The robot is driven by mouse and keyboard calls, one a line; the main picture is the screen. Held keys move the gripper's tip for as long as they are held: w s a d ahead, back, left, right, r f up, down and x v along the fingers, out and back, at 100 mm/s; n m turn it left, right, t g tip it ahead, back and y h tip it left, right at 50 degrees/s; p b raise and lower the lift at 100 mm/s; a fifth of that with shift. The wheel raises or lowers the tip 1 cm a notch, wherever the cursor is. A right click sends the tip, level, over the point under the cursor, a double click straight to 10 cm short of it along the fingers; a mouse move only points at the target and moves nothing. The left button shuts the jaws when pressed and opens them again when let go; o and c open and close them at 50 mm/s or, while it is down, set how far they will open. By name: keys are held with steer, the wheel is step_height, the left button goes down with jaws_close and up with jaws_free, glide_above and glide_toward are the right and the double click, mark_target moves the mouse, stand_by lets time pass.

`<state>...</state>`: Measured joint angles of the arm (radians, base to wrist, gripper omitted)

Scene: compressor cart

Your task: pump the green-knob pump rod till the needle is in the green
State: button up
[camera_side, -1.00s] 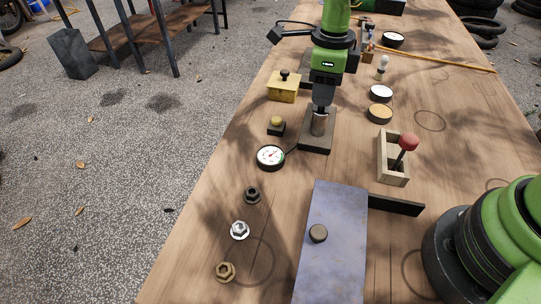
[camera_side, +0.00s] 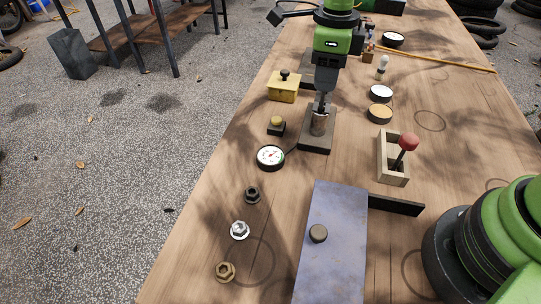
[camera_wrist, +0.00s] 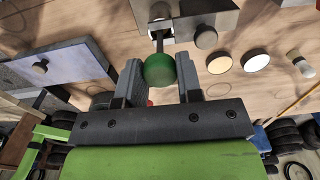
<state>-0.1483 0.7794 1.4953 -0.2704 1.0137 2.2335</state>
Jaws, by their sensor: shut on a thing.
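The pump stands on a dark base plate (camera_side: 315,146) with a short metal cylinder (camera_side: 319,123). My gripper (camera_side: 323,94) is above the cylinder, with the thin pump rod showing below it. In the wrist view the green knob (camera_wrist: 160,70) sits between the two fingers of my gripper (camera_wrist: 159,78), which is shut on it. The knob is hidden by the fingers in the side view. The round pressure gauge (camera_side: 270,157) has a white face with a green band at its right edge. Its needle is too small to read surely.
A wooden frame with a red-knobbed lever (camera_side: 408,142) and round tins (camera_side: 380,113) are to the right. A blue-grey panel (camera_side: 333,260) lies in front.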

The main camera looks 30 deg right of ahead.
steer(key=shift+r, duration=0.2)
steer(key=shift+f, duration=0.1)
steer(key=shift+f, duration=1.95)
steer(key=shift+r, duration=0.1)
steer(key=shift+r, duration=1.9)
steer(key=shift+f, duration=2)
